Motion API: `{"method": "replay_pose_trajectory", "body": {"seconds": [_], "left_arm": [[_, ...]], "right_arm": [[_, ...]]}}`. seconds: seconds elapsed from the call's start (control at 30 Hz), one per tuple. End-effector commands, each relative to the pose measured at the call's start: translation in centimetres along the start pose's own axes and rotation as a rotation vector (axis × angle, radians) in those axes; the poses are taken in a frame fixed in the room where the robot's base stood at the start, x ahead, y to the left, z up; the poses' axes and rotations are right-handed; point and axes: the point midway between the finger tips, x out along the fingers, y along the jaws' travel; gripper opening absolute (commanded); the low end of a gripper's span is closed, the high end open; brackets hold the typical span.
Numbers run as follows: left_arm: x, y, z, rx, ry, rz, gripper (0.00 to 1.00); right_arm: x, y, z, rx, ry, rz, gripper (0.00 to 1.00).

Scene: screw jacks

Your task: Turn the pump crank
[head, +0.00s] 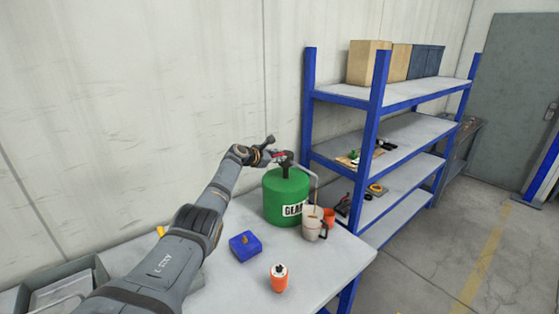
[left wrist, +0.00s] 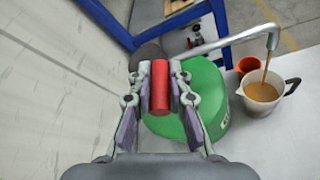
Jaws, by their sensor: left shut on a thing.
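The green drum (head: 287,200) labelled "GEAR" stands on the table, with the pump on its top. My left gripper (head: 271,156) is shut on the red crank handle (head: 280,155) above the drum. In the left wrist view the red handle (left wrist: 160,88) sits upright between the two fingers. The grey spout pipe (left wrist: 225,44) reaches out over a pale jug (left wrist: 290,89). Brown liquid runs from the spout into the jug, which holds a good amount. The jug (head: 312,228) stands in front of the drum. My right gripper is not in view.
An orange cup (head: 329,215) stands close beside the jug. A blue block-like item (head: 244,246) and an orange-and-white container (head: 279,278) are on the table front. Blue shelving (head: 377,130) stands behind to the right, and the wall is close on the left.

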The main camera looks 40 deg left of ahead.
Motion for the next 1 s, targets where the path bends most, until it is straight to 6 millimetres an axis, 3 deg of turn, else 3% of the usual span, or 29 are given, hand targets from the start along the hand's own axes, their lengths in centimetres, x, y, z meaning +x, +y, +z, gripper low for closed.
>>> {"method": "replay_pose_trajectory", "body": {"seconds": [0.57,0.6,0.77,1.0], "left_arm": [[-0.06,0.31,-0.14,-0.031,0.003,-0.012,0.0],[-0.06,0.31,-0.14,-0.03,0.003,-0.012,0.19],[-0.05,0.28,-0.11,-0.03,0.003,-0.012,0.41],[-0.02,0.25,-0.04,-0.03,0.002,-0.013,0.41]], "right_arm": [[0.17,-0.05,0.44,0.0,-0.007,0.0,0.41],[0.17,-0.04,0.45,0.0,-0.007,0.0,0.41],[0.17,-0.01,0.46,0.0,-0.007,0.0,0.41],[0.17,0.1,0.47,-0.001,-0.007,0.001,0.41]]}}
